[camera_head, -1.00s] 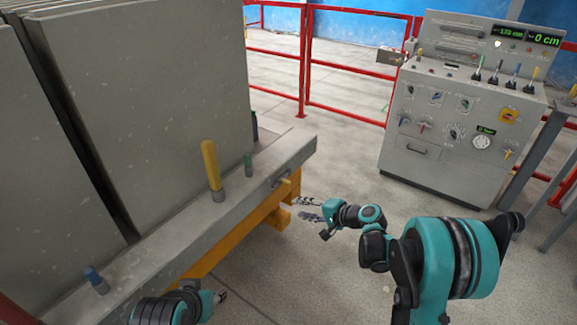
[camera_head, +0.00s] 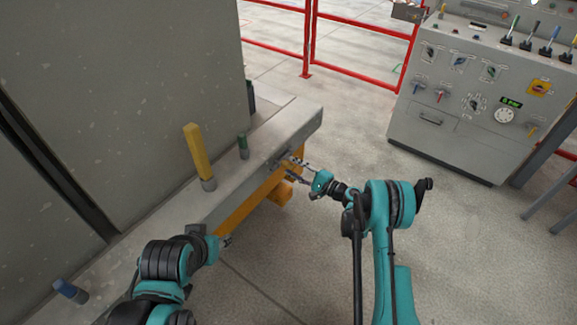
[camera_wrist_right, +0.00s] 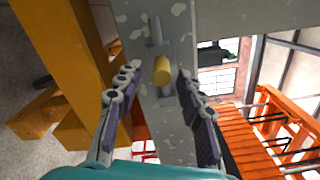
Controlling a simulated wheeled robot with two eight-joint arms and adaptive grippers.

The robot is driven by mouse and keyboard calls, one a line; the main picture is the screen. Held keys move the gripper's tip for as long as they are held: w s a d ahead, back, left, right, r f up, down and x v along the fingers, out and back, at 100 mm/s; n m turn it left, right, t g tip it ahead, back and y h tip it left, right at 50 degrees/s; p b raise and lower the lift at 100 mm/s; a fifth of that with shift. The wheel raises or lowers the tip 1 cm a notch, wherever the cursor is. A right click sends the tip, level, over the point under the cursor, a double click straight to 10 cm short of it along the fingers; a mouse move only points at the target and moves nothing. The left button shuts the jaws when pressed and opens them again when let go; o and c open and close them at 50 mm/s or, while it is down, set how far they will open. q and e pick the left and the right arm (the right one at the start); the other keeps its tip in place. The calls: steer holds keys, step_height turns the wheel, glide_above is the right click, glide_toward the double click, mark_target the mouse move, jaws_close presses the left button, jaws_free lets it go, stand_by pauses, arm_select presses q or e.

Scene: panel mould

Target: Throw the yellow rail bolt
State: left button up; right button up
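The yellow rail bolt shows in the right wrist view as a short yellow knob (camera_wrist_right: 162,70) on a grey metal fitting on the grey rail. In the head view its place on the rail's side is mostly hidden by my right gripper (camera_head: 291,166). In the right wrist view my right gripper (camera_wrist_right: 158,78) is open, one finger on each side of the knob, with gaps to both. My left gripper (camera_head: 226,241) is small in the head view, beside the rail's front face; its fingers are too unclear to read.
The grey rail (camera_head: 232,190) carries a tall yellow handle (camera_head: 197,150), a green peg (camera_head: 243,146) and a blue peg (camera_head: 70,290). Tall grey panels (camera_head: 130,90) stand behind it. An orange beam (camera_head: 245,205) runs below. A control console (camera_head: 465,110) stands right; open floor lies between.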

steer(key=shift+x, duration=1.25)
jaws_close()
